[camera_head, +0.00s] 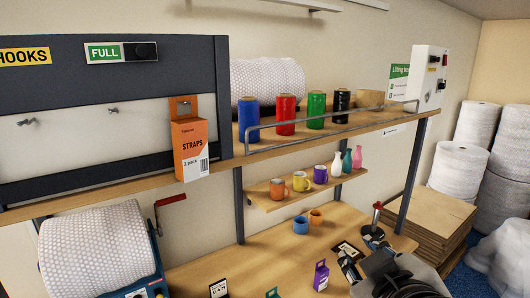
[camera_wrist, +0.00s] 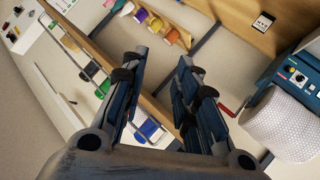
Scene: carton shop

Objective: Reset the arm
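My gripper (camera_wrist: 160,85) shows large in the wrist view, with its two fingers spread wide apart. In the head view my gripper and dark wrist (camera_head: 400,285) are at the bottom right, over the right part of the bench (camera_head: 265,255). The fingers there are partly hidden by the wrist and hard to make out. In the wrist view the scene appears rotated.
An upper shelf (camera_head: 290,145) with a metal rail holds several coloured spools. A small shelf (camera_head: 262,203) below carries mugs and bottles. An orange straps box (camera_head: 189,148) hangs at left. A bubble-wrap roll (camera_head: 98,250) stands lower left. Stacked cardboard (camera_head: 440,222) lies right.

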